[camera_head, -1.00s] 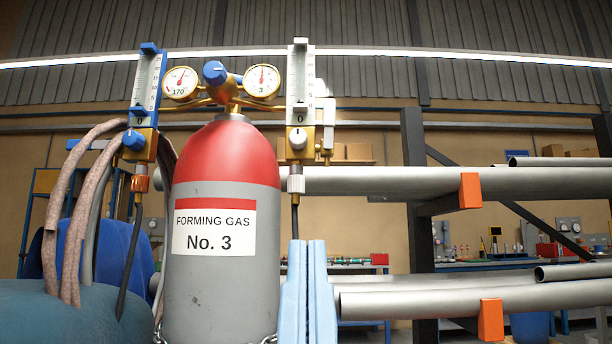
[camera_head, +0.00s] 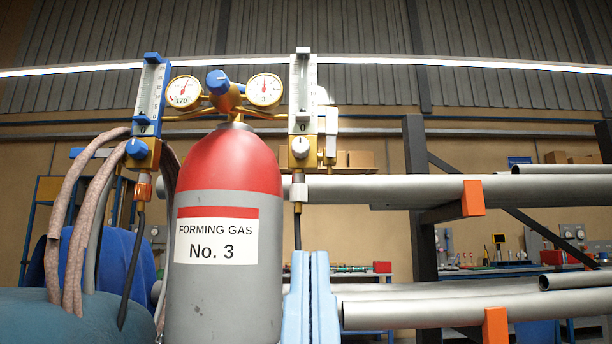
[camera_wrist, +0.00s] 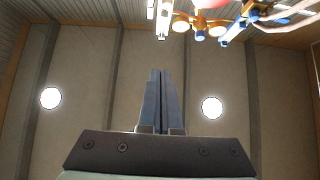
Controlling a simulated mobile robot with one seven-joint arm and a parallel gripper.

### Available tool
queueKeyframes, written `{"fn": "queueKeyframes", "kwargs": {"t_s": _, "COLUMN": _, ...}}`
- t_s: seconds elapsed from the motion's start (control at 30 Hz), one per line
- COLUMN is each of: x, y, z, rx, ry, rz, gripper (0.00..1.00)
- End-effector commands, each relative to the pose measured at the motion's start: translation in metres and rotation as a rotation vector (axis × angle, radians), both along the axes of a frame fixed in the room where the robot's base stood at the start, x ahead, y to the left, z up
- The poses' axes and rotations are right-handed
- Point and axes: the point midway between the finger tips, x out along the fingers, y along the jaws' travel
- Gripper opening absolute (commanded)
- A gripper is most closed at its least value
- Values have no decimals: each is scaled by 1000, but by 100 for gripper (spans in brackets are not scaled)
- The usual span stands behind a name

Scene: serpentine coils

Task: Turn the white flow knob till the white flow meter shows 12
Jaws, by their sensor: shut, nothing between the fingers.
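The white flow meter (camera_head: 303,95) is an upright scale tube right of the gas cylinder, with a small window at its foot that seems to show 0. The white flow knob (camera_head: 300,147) sits just below it on a brass block. My gripper (camera_head: 310,254) is shut and empty, its blue fingers pointing up, below the knob in the picture and apart from it. In the wrist view my gripper (camera_wrist: 160,74) points up at the wall; the white meter's parts (camera_wrist: 161,18) show at the top edge, beyond the fingertips.
The red and grey cylinder (camera_head: 222,290) stands left of my gripper. A blue flow meter (camera_head: 150,95) with a blue knob (camera_head: 137,148) is at the left, near thick hoses (camera_head: 90,225). Two gauges and a blue-capped regulator (camera_head: 217,82) sit between the meters. Steel pipes (camera_head: 420,188) lie at right.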

Motion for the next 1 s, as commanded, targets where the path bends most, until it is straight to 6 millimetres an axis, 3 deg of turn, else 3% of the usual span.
{"fn": "queueKeyframes", "kwargs": {"t_s": 0.53, "x": 0, "y": 0, "z": 0, "rx": 0, "ry": 0, "rz": 0, "gripper": 0}}
{"fn": "queueKeyframes", "kwargs": {"t_s": 0.73, "x": 6, "y": 1, "z": 13, "rx": -15, "ry": 19, "rz": -10, "gripper": 34}}
{"fn": "queueKeyframes", "kwargs": {"t_s": 0.93, "x": 33, "y": 6, "z": 55, "rx": -88, "ry": 104, "rz": -54, "gripper": 70}}
{"fn": "queueKeyframes", "kwargs": {"t_s": 1.0, "x": 44, "y": 7, "z": 68, "rx": -120, "ry": 141, "rz": -73, "gripper": 71}}
